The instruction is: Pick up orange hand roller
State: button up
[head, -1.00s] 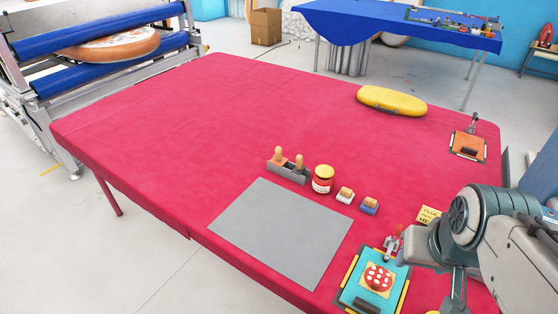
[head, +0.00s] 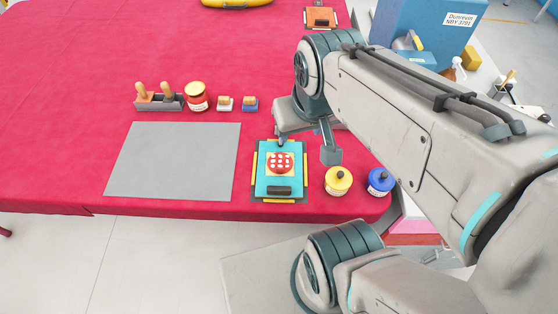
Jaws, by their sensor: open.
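Two tools with tan wooden handles stand upright in a dark grey holder (head: 174,104) at the left of the table in the head view. The left tool (head: 143,92) shows some orange at its lower part and looks like the orange hand roller. Its roller end is hidden in the holder. The other tool (head: 167,91) stands just right of it. My gripper (head: 306,148) is open and empty, fingers pointing down, above the right part of the table near a teal board. It is well to the right of the holder and apart from it.
A grey sheet (head: 172,160) lies in front. The teal board (head: 279,178) and yellow and blue pots (head: 380,181) are near the front edge. The table's left is clear.

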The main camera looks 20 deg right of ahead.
aim_at(144, 96)
jog(key=u, duration=0.55)
jog(key=k, duration=0.65)
jog(key=u, duration=1.15)
jog(key=i, duration=0.7)
jog(key=u, duration=0.5)
jog(key=i, duration=0.65)
jog(key=z, duration=0.9)
jog(key=i, duration=0.6)
jog(key=z, duration=0.75)
